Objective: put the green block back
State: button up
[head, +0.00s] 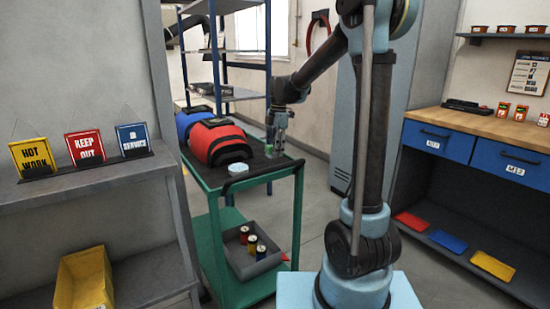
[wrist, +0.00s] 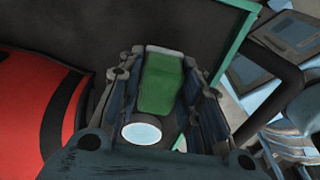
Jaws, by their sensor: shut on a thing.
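My gripper (head: 277,146) is over the far right part of the green trolley's dark top (head: 262,171). In the wrist view its fingers (wrist: 163,92) stand on both sides of the green block (wrist: 162,82) and are shut on it. The block has a pale end. In the head view the block (head: 269,149) is small and mostly hidden by the fingers. I cannot tell whether it touches the trolley top.
A red bag (head: 216,142) and a blue bag (head: 190,119) lie on the trolley, left of my gripper. A pale round item (head: 237,169) lies near its front edge. Below is a grey tray (head: 260,266) with several cans. A workbench (head: 482,127) stands right.

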jog(key=shift+f, duration=1.65)
jog(key=o, duration=1.2)
jog(key=shift+c, duration=0.2)
